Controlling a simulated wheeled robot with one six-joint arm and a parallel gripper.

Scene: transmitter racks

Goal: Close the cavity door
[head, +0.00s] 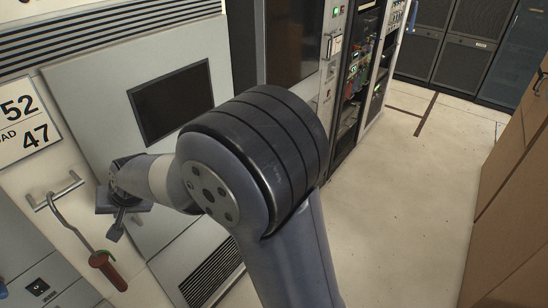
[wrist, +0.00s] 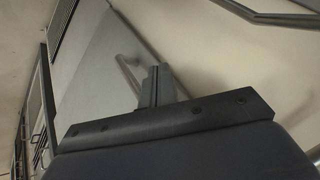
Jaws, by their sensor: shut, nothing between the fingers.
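A large pale grey panel with a dark window, which looks like the cavity door (head: 108,120), stands at the left in the head view. Its pale face (wrist: 100,80) also shows in the wrist view, with a bar handle (wrist: 127,75) near its edge. I cannot tell whether the door stands ajar. My gripper (head: 115,232) is in front of the door's lower left edge. In the wrist view its fingers (wrist: 157,82) are together, empty, and just right of the bar handle. I cannot tell whether they touch it. My arm hides part of the door.
A hooked rod with a red grip (head: 108,270) hangs from a bar (head: 55,190) left of my gripper. A numbered sign (head: 25,122) is above it. Open equipment racks (head: 362,75) stand beyond my arm. Brown cabinets (head: 512,200) line the right; the floor (head: 400,190) between is clear.

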